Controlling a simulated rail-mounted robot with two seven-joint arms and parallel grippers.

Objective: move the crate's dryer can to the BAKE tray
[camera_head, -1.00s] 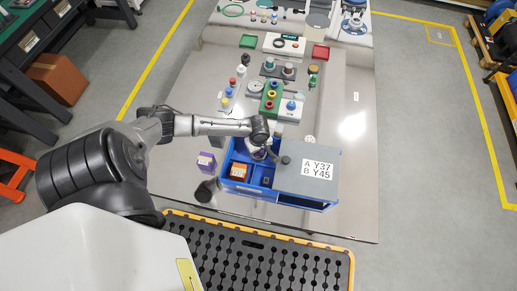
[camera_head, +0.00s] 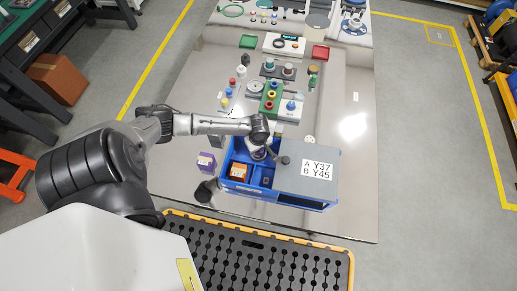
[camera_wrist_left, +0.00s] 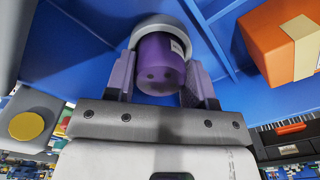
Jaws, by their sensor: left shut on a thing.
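My left gripper (camera_head: 259,152) reaches down into the crate's open left part. In the left wrist view, my left gripper (camera_wrist_left: 163,85) is shut on a purple can (camera_wrist_left: 160,65) with a pale ring around its far end. It is over the blue crate floor, and I cannot tell if the can touches it. My right gripper is out of view.
An orange box (camera_head: 239,171) sits in the crate's left part and also shows in the wrist view (camera_wrist_left: 285,45). A purple box (camera_head: 206,161) and a dark object (camera_head: 205,191) stand left of the crate. Several small parts crowd the table behind it. The table's right side is clear.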

